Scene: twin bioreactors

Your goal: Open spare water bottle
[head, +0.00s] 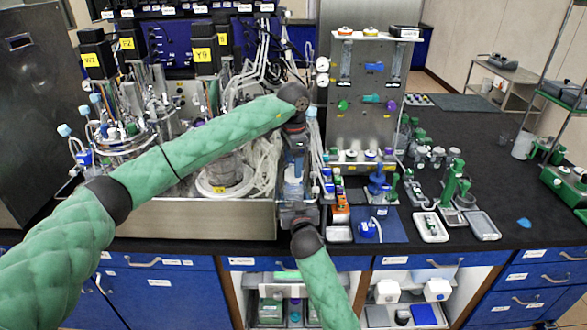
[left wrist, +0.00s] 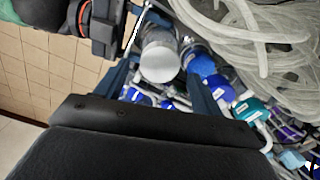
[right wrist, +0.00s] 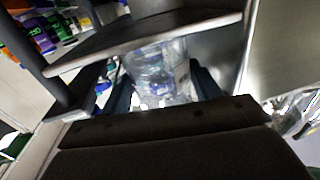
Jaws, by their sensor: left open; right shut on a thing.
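The water bottle is clear, with a white round cap (left wrist: 160,62) seen from above in the left wrist view. Its clear body (right wrist: 158,70) shows between the fingers in the right wrist view. My right gripper (head: 298,214) is shut on the bottle body near the front edge of the bench. My left gripper (head: 293,172) is above it, pointing down, with its fingers open on either side of the cap. Whether the fingers touch the cap I cannot tell. In the head view the grippers hide most of the bottle.
Several blue-capped bottles (left wrist: 201,66) stand close beside the cap in the left wrist view. Coiled clear tubing (head: 262,172) and the bioreactor tray (head: 190,217) are to the left. A blue mat (head: 392,232) lies to the right.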

